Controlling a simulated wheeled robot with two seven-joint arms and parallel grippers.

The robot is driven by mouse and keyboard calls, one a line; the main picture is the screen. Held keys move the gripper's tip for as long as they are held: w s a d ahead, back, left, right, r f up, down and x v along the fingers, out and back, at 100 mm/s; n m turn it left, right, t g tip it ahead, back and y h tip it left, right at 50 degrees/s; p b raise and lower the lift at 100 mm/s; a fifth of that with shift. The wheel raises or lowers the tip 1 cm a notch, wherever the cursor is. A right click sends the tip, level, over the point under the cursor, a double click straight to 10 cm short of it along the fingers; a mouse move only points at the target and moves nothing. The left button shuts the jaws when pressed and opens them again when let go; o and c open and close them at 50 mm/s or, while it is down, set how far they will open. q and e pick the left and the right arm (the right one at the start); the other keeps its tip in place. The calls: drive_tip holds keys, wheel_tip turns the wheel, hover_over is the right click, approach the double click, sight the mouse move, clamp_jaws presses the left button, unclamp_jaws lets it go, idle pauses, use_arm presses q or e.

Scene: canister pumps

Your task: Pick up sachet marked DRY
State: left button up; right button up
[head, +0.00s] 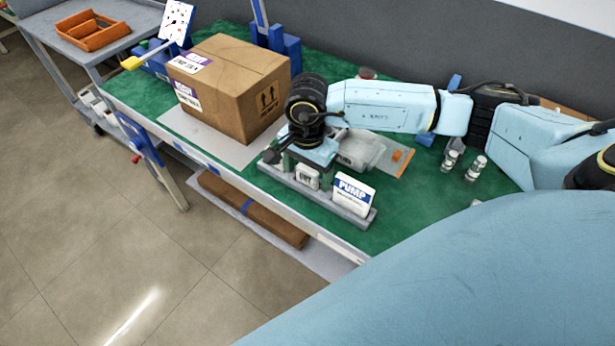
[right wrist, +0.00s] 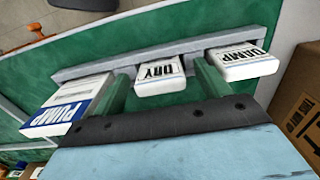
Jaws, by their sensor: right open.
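The sachet marked DRY (right wrist: 160,78) is a small white block with black letters, standing in a grey rack (right wrist: 105,67). It also shows in the head view (head: 307,178). My right gripper (right wrist: 162,86) is open, with one green finger on each side of the DRY sachet. A sachet marked DAMP (right wrist: 243,62) stands to the right in the right wrist view. My left gripper is not in view.
A white and blue PUMP box (head: 353,194) stands at the rack's near end. A large cardboard box (head: 230,88) is on the green bench to the left. A clear bag (head: 395,157) and two small jars (head: 475,167) lie right of the rack.

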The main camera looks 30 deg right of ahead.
drive_tip(key=c, duration=1)
drive_tip(key=shift+r, duration=0.1)
drive_tip(key=shift+c, duration=0.2)
